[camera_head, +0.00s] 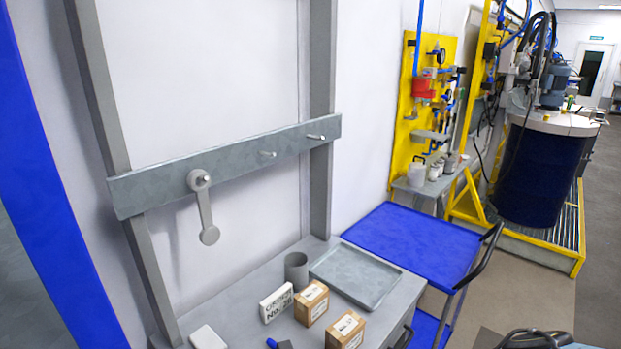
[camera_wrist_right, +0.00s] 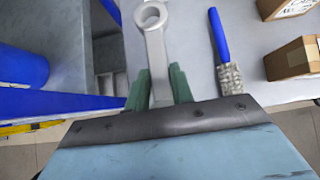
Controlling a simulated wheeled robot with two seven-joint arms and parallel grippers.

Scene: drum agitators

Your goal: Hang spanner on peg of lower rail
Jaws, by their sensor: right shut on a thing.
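In the right wrist view my right gripper (camera_wrist_right: 159,80) has its green fingers shut on a light grey spanner (camera_wrist_right: 154,45). The spanner's ring end points up and away from the gripper; its lower end is hidden between the fingers. In the head view a grey rail (camera_head: 235,160) is fixed across two uprights. Another grey spanner (camera_head: 205,215) hangs by its ring on the left peg. The middle peg (camera_head: 268,154) and the right peg (camera_head: 316,137) are bare. Only this one rail shows. Neither gripper is clearly seen in the head view.
On the grey bench below the rail are a grey cup (camera_head: 296,271), a shallow tray (camera_head: 356,275), a white box (camera_head: 276,302) and two cardboard boxes (camera_head: 312,303). A blue-handled brush (camera_wrist_right: 219,35) lies right of the held spanner. A blue cart (camera_head: 415,240) stands beside the bench.

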